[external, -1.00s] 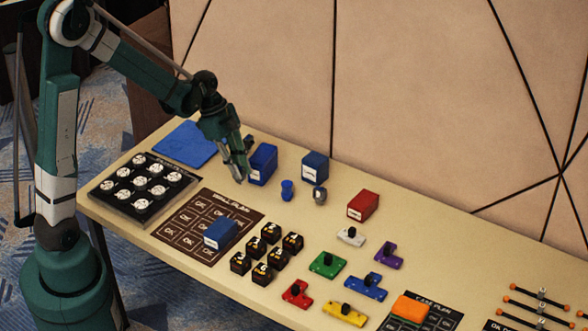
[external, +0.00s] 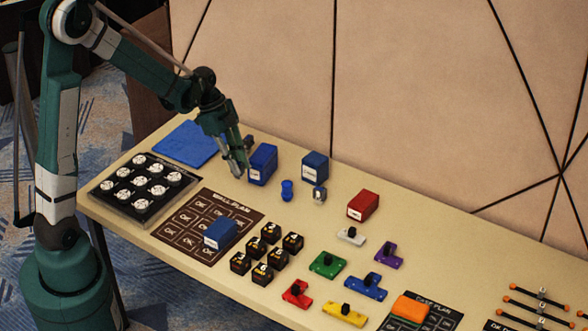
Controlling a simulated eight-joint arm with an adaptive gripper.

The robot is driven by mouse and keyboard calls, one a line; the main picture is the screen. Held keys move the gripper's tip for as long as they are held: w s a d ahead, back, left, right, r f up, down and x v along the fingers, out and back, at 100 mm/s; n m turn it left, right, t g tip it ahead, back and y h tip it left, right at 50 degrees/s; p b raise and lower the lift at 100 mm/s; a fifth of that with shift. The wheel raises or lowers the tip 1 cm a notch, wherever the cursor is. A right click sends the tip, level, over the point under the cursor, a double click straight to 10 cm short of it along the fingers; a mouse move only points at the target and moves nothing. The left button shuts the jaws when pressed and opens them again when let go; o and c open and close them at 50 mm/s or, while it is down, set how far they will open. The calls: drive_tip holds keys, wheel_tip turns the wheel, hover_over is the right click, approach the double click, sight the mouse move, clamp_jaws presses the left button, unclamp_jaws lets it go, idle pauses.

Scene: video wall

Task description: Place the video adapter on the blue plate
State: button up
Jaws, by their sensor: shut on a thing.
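The blue plate (external: 187,143) lies flat at the back left of the table, and its bare top shows. My gripper (external: 239,172) points down just left of a blue box with a white label (external: 263,164). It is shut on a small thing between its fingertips. The fingers mostly hide that thing, so I cannot tell for sure whether it is the video adapter. The plate lies to the left of and behind the gripper.
A dark small object (external: 249,142) stands behind my gripper. A black tray of round white-topped pieces (external: 143,187) and a brown wall plan mat (external: 197,249) lie in front. A blue bobbin-like piece (external: 287,190) and another blue box (external: 315,167) stand to the right.

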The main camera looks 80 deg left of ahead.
drive_tip(key=s+a+n+p, duration=0.1)
drive_tip(key=s+a, duration=0.3)
drive_tip(key=a, duration=0.8)
drive_tip(key=s+a+n+y+p, duration=0.1)
drive_tip(key=s+a, duration=0.3)
drive_tip(key=a, duration=0.8)
drive_tip(key=s+a+r+n+p, duration=0.1)
drive_tip(key=s+a, duration=0.3)
drive_tip(key=a, duration=0.8)
drive_tip(key=shift+s+n+t+p, duration=0.3)
drive_tip(key=shift+s+n+p, duration=0.1)
drive_tip(key=shift+p, duration=0.15)
drive_tip(key=b, duration=0.1)
hover_over(192, 142)
drive_tip(key=shift+w+a+f, duration=0.1)
drive_tip(key=shift+f, duration=2.95)
drive_tip(key=shift+f+b, duration=0.3)
drive_tip(key=shift+f, duration=1.55)
drive_tip(key=shift+f, duration=0.15)
drive_tip(key=o, duration=0.8)
drive_tip(key=shift+r, duration=0.2)
